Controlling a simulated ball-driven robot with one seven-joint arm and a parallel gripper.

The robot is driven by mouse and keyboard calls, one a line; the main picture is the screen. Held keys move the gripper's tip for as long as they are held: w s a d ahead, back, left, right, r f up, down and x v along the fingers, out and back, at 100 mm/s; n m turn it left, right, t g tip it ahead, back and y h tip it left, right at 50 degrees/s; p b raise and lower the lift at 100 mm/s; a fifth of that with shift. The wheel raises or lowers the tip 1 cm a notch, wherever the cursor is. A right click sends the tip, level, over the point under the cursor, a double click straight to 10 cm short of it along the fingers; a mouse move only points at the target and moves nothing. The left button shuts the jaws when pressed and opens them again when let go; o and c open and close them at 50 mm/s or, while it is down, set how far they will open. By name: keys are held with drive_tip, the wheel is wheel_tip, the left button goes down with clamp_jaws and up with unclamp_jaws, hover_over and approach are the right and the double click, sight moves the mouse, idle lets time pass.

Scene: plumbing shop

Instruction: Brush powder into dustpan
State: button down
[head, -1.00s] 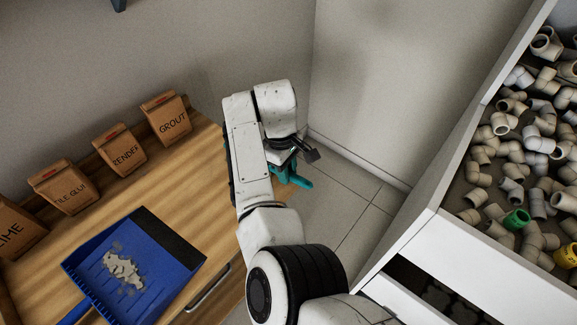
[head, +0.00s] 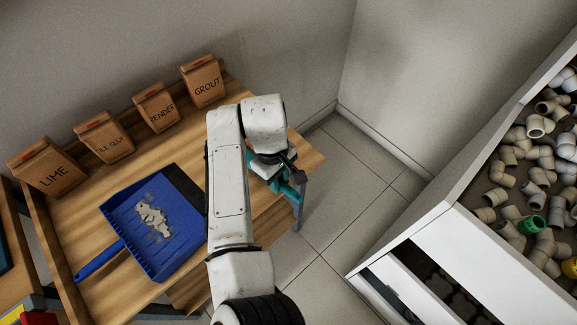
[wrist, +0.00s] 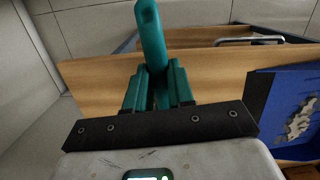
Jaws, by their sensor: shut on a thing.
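A blue dustpan (head: 178,247) lies on the wooden table, its handle toward the lower left and its dark lip at the right. Pale grey powder (head: 152,217) lies in patches on the pan's floor. Part of the pan shows at the right of the wrist view (wrist: 262,125), with powder (wrist: 300,122) on it. My gripper (wrist: 157,92) has teal fingers and is shut on a teal handle (wrist: 150,35), apparently the brush's. In the head view, my gripper (head: 284,183) is near the table's right end, right of the pan. I cannot make out the bristles.
Paper bags marked lime (head: 48,170), tile glue (head: 105,138), render (head: 157,107) and grout (head: 204,82) line the table's back edge (head: 240,92). At right is a white drawer cabinet (head: 480,262) with pipe fittings (head: 535,150). Floor (head: 345,175) between is clear.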

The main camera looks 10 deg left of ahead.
drive_tip(key=s+a+p, duration=0.1)
drive_tip(key=s+a, duration=0.6)
drive_tip(key=s, duration=0.3)
drive_tip(key=s+a+p, duration=0.1)
drive_tip(key=s+a, duration=0.5)
drive_tip(key=s, duration=0.3)
drive_tip(key=w+d+r+p, duration=0.3)
drive_tip(key=w+r+p, duration=0.1)
drive_tip(key=r+p, duration=0.4)
drive_tip(key=shift+w+r+p, duration=0.4)
drive_tip(key=shift+r, duration=0.35)
drive_tip(key=shift+d, duration=0.1)
drive_tip(key=shift+w, duration=0.1)
